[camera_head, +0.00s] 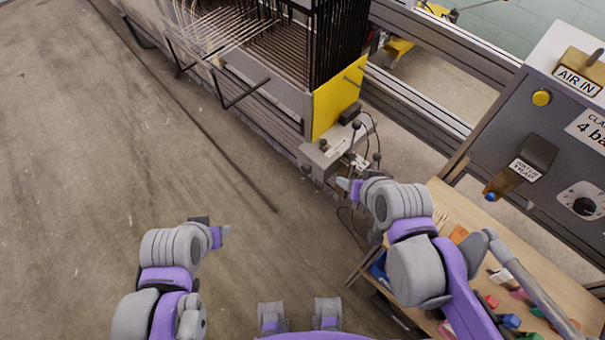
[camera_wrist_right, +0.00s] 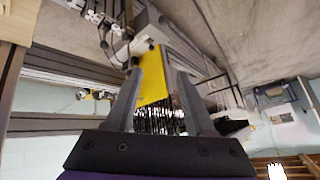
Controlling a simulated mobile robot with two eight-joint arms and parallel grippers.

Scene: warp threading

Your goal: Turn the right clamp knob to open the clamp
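The grey clamp block (camera_head: 320,158) sits at the machine's near end, below a yellow panel (camera_head: 335,100). Small black knobs and levers stand on it; one black round knob (camera_head: 356,124) shows at its right. I cannot tell for sure which is the clamp knob. In the right wrist view the clamp parts (camera_wrist_right: 138,44) lie beyond and above the left finger. My right gripper (camera_head: 348,186) is just below and right of the clamp, apart from the knobs. In the right wrist view it is open and empty (camera_wrist_right: 158,78). My left gripper (camera_head: 224,234) hangs over bare floor; its finger opening is unclear.
A workbench (camera_head: 447,200) with small coloured items stands at lower right. A grey control panel (camera_head: 510,130) with a yellow button and labels stands at right. Metal rails (camera_head: 420,105) run behind the clamp. Thin cables hang beside it. The floor (camera_head: 110,150) at left is clear.

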